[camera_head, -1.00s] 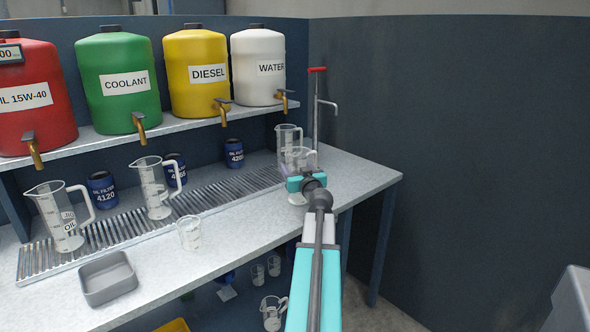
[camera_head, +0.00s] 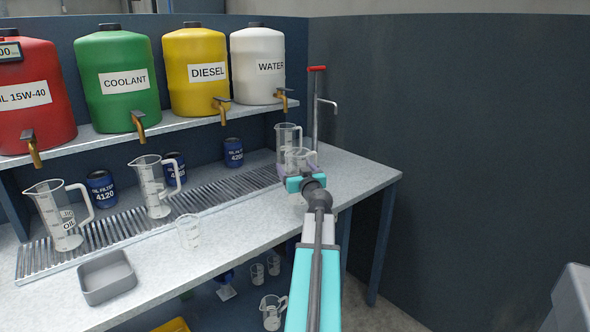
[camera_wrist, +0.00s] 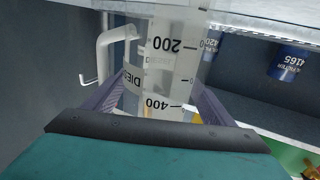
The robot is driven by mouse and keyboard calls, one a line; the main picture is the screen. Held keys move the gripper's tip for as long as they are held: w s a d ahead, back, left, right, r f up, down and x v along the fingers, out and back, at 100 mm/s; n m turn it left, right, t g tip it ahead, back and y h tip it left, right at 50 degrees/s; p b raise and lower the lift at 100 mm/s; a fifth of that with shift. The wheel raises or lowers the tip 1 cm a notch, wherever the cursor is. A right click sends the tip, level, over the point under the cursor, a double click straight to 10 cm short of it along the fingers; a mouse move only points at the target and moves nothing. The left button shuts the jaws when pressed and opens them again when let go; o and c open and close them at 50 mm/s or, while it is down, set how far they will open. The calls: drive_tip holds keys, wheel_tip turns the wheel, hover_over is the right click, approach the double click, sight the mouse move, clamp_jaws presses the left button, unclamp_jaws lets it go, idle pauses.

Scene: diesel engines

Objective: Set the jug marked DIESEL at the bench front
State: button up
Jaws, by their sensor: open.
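A clear jug (camera_head: 298,157) stands at the right end of the bench, just beyond my gripper (camera_head: 301,170). Another clear jug (camera_head: 287,137) stands close behind it. In the wrist view, a clear jug with black 200 and 400 marks (camera_wrist: 172,62) stands between the two spread purple fingers of my gripper (camera_wrist: 160,95). A label reading "DIE" (camera_wrist: 133,79) shows beside the marks, partly hidden by the left finger. My gripper is open around the jug; contact cannot be told. The bench front (camera_head: 215,245) is the pale strip before the slotted drain grate (camera_head: 205,192).
An OIL jug (camera_head: 62,220), another jug (camera_head: 155,188), a small clear cup (camera_head: 189,231) and a grey tray (camera_head: 106,277) stand on the bench left of my arm. A red-handled post (camera_head: 316,110) rises behind the jugs. The yellow DIESEL tank (camera_head: 196,70) is shelved above.

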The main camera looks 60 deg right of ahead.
drive_tip(key=shift+r+p, duration=0.2)
drive_tip(key=shift+p, duration=0.1)
drive_tip(key=b+v, duration=0.3)
drive_tip(key=v, duration=0.6)
drive_tip(key=shift+s+a+f+b, duration=0.2)
drive_tip(key=shift+f+b, duration=0.05)
drive_tip(key=shift+b, duration=0.1)
drive_tip(key=b+v, duration=0.2)
drive_tip(key=b, duration=0.4)
drive_tip(key=shift+s+a+r+b, duration=0.15)
drive_tip(key=shift+s+b, duration=0.05)
drive_tip(key=shift+b, duration=0.25)
idle(0.4)
idle(0.5)
